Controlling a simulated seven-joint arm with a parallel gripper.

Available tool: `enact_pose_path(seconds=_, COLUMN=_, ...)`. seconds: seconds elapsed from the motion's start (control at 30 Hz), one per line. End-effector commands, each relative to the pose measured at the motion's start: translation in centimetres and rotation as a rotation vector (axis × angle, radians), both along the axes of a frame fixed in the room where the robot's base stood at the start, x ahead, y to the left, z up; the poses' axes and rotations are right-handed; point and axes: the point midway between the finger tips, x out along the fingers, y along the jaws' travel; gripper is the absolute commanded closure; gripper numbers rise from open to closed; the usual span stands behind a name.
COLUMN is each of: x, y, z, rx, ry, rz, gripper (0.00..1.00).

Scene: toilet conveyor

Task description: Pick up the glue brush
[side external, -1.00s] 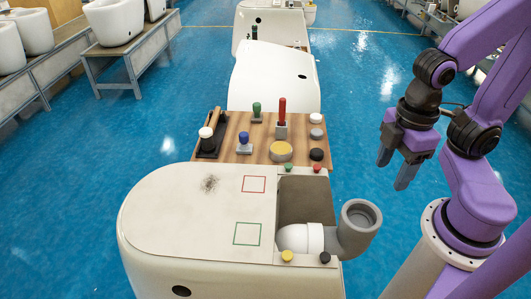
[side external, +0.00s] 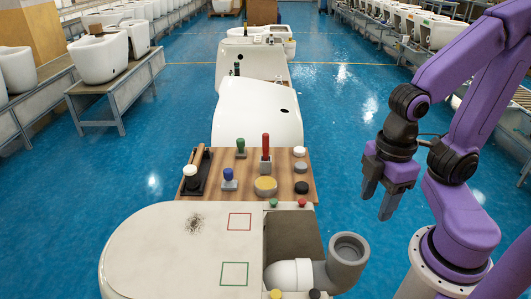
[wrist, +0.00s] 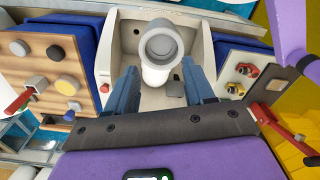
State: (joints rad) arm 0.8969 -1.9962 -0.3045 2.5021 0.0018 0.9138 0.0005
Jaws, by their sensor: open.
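A wooden-handled tool (side external: 197,158), which looks like the glue brush, lies in a black holder (side external: 204,178) at the left end of the wooden board (side external: 236,196). A white-topped dark knob (side external: 190,171) stands at the holder's near end; I cannot tell whether it belongs to the brush. My gripper (side external: 378,203) hangs right of the board, fingers down, apart from everything on it. In the wrist view my gripper (wrist: 160,72) is open and empty, its fingers in front of the grey pipe elbow (wrist: 161,42). The brush is not clearly visible there.
A white toilet body (side external: 150,250) with the pipe elbow (side external: 347,258) stands in front.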

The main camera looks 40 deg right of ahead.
Motion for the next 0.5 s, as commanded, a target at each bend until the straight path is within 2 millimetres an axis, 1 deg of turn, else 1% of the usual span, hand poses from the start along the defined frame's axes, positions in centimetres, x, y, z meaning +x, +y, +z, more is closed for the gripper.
enact_pose_path(seconds=0.17, x=0.0, y=0.0, z=0.0, rx=0.0, ry=0.0, rz=-0.001, gripper=0.47)
enact_pose_path(seconds=0.27, x=0.6, y=0.3, z=0.2, rx=0.0, ry=0.001, rz=-0.034, gripper=0.47)
enact_pose_path(seconds=0.37, x=2.2, y=1.2, z=0.7, rx=0.0, ry=0.002, rz=-0.129, gripper=0.47)
enact_pose_path(seconds=0.47, x=4.9, y=2.4, z=1.5, rx=-0.002, ry=0.006, rz=-0.287, gripper=0.47)
enact_pose_path(seconds=0.5, x=6.2, y=2.9, z=1.9, rx=-0.001, ry=0.007, rz=-0.36, gripper=0.47)
